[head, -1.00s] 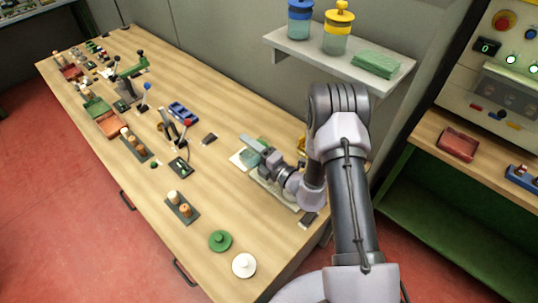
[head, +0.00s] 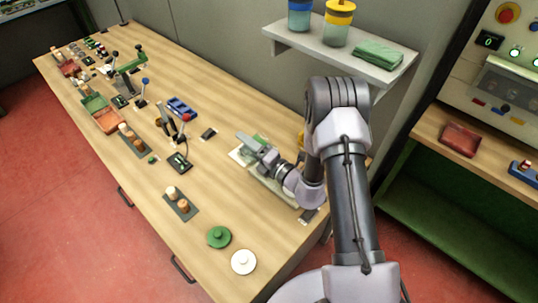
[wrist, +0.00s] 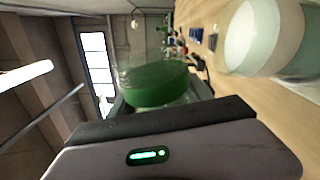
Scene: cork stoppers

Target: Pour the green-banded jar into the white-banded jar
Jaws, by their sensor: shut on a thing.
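My gripper (wrist: 158,103) is shut on the green-banded jar (wrist: 155,82), a clear jar with a wide dark green band. In the wrist view the room appears turned sideways while this jar does not, so it is tipped far over, roughly on its side. The white-banded jar (wrist: 262,38) stands on the table at the upper right of that view, apart from the held jar, its round top facing left. In the head view my gripper (head: 249,146) is over the right end of the table; the jars are hard to make out there. Any contents are unclear.
A green lid (head: 219,237) and a white lid (head: 243,262) lie on the near table end. A block with cork stoppers (head: 181,204) stands left of them. A shelf (head: 340,50) with blue- and yellow-lidded jars hangs behind my arm.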

